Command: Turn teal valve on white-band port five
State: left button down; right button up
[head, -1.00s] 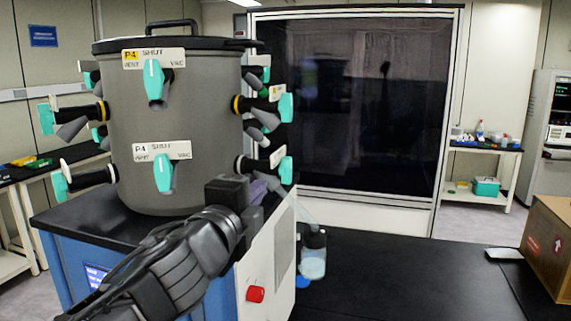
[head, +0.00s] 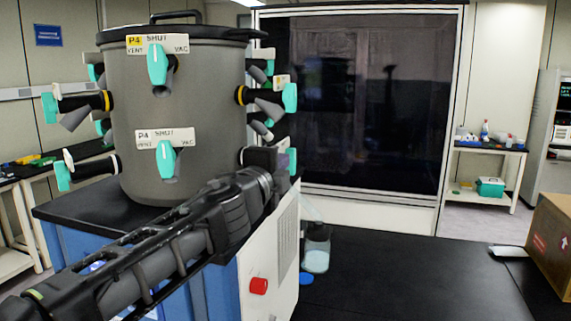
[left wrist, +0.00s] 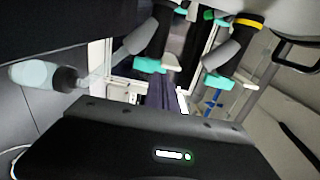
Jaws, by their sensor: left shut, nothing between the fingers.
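The grey drum chamber (head: 178,80) carries several ports with teal valves. My right gripper is not in view.
The drum stands on a blue cabinet with a white side panel and red knob (head: 259,286). A flask of pale liquid (head: 316,250) stands right of it on the black bench (head: 400,270). A cardboard box (head: 552,245) is at far right. The bench between is mostly clear.

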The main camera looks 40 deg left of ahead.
aim_at(291, 154)
pick_arm(q)
jog(key=shift+x, duration=1.7)
jog(key=shift+w, duration=0.1)
